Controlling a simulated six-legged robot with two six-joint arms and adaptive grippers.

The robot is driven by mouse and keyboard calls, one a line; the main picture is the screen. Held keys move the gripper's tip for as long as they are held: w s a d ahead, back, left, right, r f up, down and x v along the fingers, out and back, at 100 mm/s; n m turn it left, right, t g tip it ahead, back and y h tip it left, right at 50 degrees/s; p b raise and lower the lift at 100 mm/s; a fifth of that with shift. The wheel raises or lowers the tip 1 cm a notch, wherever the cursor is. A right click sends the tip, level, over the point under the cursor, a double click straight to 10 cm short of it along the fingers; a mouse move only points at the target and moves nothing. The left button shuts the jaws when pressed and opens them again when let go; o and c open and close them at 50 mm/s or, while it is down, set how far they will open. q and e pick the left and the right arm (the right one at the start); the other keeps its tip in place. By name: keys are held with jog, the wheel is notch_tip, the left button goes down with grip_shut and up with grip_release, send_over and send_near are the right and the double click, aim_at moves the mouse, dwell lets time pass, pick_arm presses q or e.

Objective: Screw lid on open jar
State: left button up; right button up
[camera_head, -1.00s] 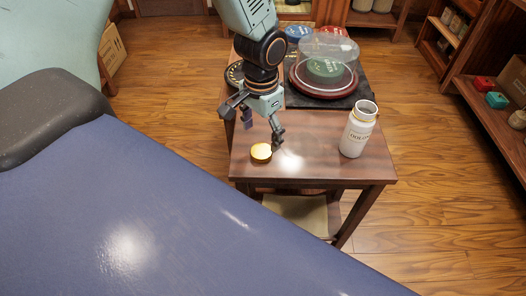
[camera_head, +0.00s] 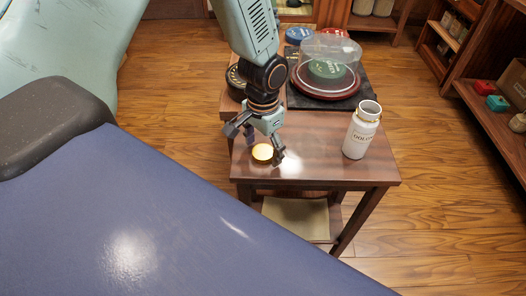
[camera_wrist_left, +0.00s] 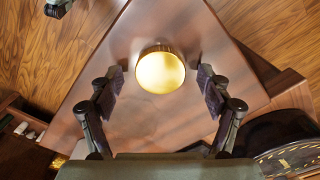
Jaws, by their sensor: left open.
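A gold lid (camera_head: 262,152) lies on the wooden table near its front left. The open white jar (camera_head: 361,130) with lettering stands upright on the table, right of the lid. My left gripper (camera_head: 258,146) points down over the lid, with a finger to either side. In the left wrist view the gold lid (camera_wrist_left: 160,71) is centred just beyond the open fingers of my left gripper (camera_wrist_left: 160,88), and nothing is held.
Behind stand a clear dome (camera_head: 331,50) over a green tea cake (camera_head: 327,70) on a round red-brown base, and a dark mat (camera_head: 364,88). Shelves with boxes stand at the right. The table (camera_head: 322,169) is bare between the lid and the jar.

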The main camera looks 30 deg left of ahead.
aim_at(263, 151)
pick_arm(q)
jog(key=shift+c, duration=0.3)
jog(key=shift+c, duration=0.8)
jog(key=c, duration=0.4)
jog(key=shift+c, duration=0.7)
jog(key=shift+r, duration=0.1)
notch_tip(263, 151, up, 10)
jog(key=p, duration=0.2)
pick_arm(e)
jog(key=shift+r, duration=1.25)
jog(key=shift+o, duration=0.4)
